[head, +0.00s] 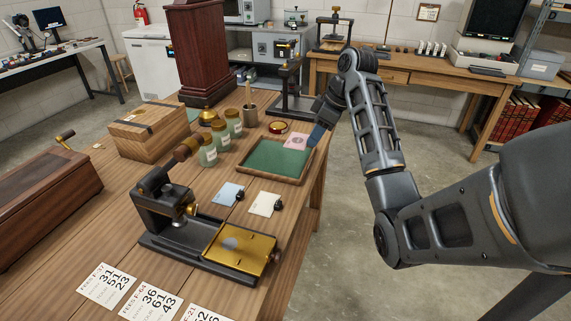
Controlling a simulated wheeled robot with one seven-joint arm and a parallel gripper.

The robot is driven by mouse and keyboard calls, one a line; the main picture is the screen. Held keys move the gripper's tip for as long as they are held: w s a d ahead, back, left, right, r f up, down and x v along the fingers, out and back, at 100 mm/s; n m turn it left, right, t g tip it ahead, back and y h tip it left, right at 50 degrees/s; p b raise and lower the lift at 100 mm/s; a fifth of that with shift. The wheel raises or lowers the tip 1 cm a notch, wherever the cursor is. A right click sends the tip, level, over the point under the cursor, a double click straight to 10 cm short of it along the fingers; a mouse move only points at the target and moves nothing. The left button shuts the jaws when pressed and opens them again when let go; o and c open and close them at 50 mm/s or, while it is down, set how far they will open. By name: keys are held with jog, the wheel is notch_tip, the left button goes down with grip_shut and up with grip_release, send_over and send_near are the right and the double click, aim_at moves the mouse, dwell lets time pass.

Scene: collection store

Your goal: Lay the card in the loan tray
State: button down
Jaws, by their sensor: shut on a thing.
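A pinkish card (296,141) with a darker mark on its face shows over the far right part of the loan tray. The loan tray is a shallow wooden tray (268,180) with a green lining, near the right edge of the workbench. My gripper (310,141) reaches in from the right, at the tray's far right corner, and is shut on the card's right edge. I cannot tell whether the card touches the lining or is just above it. The fingertips are small and partly hidden.
A black and brass press (205,235) stands in front of the tray, with a blue card (227,194) and a cream card (263,204) between. Green-labelled jars (220,133) and a wooden box (150,131) stand to the left.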

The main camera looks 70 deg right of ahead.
aim_at(291, 142)
jog(key=w+f, duration=0.1)
jog(key=w, duration=0.1)
jog(key=w+a+f+p, duration=0.1)
jog(key=w+f, duration=0.2)
jog(key=w, duration=0.2)
jog(key=shift+a+f+p, duration=0.2)
jog(key=shift+a+p, duration=0.1)
jog(key=shift+a, duration=0.05)
jog(key=shift+f+p, duration=0.3)
jog(key=shift+f, duration=1.75)
jog(key=shift+w+f, duration=0.1)
jog(key=shift+f, duration=0.05)
jog(key=c, duration=0.9)
grip_release()
jog(key=shift+c, duration=0.2)
